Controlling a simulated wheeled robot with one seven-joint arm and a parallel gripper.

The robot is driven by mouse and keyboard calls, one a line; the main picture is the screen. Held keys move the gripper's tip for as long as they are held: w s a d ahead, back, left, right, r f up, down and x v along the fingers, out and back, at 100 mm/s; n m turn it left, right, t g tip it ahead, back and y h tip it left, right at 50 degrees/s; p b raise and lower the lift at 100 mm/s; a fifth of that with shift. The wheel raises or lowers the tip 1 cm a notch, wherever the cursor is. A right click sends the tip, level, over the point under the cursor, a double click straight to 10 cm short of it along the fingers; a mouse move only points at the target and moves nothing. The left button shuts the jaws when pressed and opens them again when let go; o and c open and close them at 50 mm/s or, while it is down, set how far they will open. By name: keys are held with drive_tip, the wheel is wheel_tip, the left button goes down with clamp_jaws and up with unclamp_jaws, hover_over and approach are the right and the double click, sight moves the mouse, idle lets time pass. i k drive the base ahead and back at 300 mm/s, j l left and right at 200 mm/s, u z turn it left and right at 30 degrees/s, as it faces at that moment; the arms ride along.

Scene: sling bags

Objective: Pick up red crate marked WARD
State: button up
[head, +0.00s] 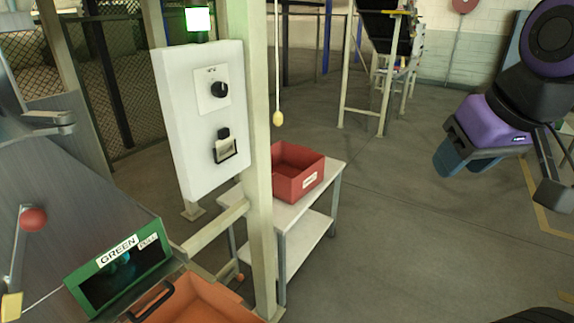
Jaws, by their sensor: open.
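A red open-topped crate (296,185) stands on a small white table, right of the beige post, which hides its left side. A pale label is on its front wall; its lettering is too small to read. The crate looks empty where its inside shows. My gripper (503,180) hangs at the upper right on my purple and black arm, well right of the crate and apart from it. It is open, with nothing visible between its fingers.
A white panel (200,120) with a knob and a switch is fixed to the beige post (259,150). A yellow-ended cord (278,118) hangs above the crate. Floor right of the table (322,196) is clear.

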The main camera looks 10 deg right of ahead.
sight(296, 170)
drive_tip(key=i+l, duration=0.25)
drive_tip(key=i, duration=0.15)
drive_tip(key=l+u, duration=0.3)
drive_tip(key=l, duration=0.85)
drive_tip(key=i+l+u, duration=0.3)
drive_tip(key=l, duration=0.3)
drive_tip(key=i+l+u, duration=0.35)
drive_tip(key=l, duration=0.35)
drive_tip(key=i+l+u, duration=0.15)
drive_tip(key=l, duration=0.2)
drive_tip(key=i+l+u, duration=0.2)
drive_tip(key=i, duration=0.35)
drive_tip(key=i+l+u, duration=0.25)
drive_tip(key=i+l, duration=0.2)
drive_tip(key=i, duration=0.1)
